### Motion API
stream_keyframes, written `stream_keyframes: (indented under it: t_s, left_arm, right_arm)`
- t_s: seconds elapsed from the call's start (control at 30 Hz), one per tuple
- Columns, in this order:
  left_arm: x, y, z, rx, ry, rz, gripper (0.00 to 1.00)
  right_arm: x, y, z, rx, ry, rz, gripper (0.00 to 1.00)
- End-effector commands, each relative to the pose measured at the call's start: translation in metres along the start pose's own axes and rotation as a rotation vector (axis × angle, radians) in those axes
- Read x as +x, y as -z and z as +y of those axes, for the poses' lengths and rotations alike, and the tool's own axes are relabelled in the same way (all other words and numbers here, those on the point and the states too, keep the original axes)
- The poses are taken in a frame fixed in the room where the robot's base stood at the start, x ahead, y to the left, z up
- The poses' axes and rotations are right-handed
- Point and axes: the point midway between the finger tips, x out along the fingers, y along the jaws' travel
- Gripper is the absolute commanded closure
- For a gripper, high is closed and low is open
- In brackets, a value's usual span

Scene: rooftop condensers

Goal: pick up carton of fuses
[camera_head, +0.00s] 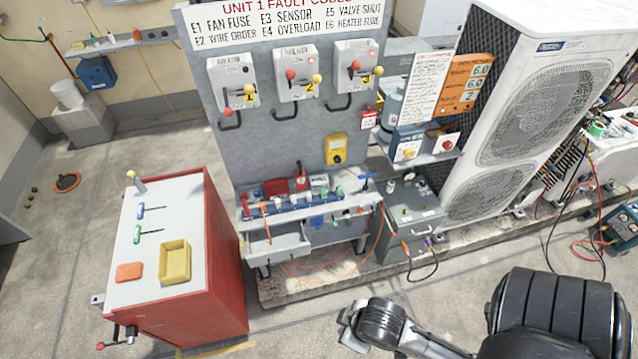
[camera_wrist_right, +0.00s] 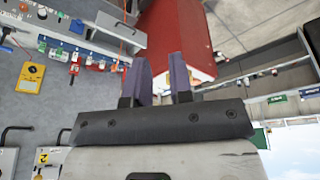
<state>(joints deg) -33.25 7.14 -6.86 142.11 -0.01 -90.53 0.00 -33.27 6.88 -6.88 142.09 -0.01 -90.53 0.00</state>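I cannot tell for sure which item is the carton of fuses. A small white-and-green box (camera_head: 320,183) stands among small parts on the narrow grey bench (camera_head: 262,236) below the breaker panel, and its label is too small to read. My right gripper (camera_wrist_right: 162,78) shows in the right wrist view with its two dark fingers apart and nothing between them. In the head view my right arm comes in at the lower right, well short of the bench, and its fingers are not clear. My left gripper is not in view.
A red cabinet (camera_head: 218,265) stands left of the bench, with a yellow tray (camera_head: 174,262) and an orange item (camera_head: 129,272) on its top. An open drawer (camera_head: 277,243) juts from the bench front. A grey box (camera_head: 411,217) and the white condenser (camera_head: 480,130) stand to the right.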

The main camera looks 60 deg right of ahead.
Motion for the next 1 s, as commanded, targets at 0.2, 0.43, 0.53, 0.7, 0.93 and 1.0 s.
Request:
stream_keyframes:
  t_s: [0.2,0.43,0.53,0.7,0.93,1.0]
  left_arm:
    - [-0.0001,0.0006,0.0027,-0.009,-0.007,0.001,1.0]
    - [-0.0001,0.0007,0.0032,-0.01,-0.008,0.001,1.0]
    - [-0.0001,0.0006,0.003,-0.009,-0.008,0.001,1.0]
    - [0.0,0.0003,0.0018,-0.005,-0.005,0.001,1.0]
    - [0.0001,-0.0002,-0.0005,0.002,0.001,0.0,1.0]
    - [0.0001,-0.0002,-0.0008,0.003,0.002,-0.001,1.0]
  right_arm:
    - [0.0,0.0001,-0.0002,0.001,0.001,0.0,0.79]
    - [0.0,0.0002,-0.0002,0.001,0.001,0.0,0.79]
    - [0.0,0.0002,-0.0002,0.001,0.001,0.0,0.72]
    - [0.0,0.0002,-0.0002,0.001,0.001,0.0,0.55]
    - [0.0,0.0002,-0.0002,0.001,0.001,0.001,0.33]
    - [-0.0001,0.0003,-0.0002,0.001,0.001,0.001,0.27]
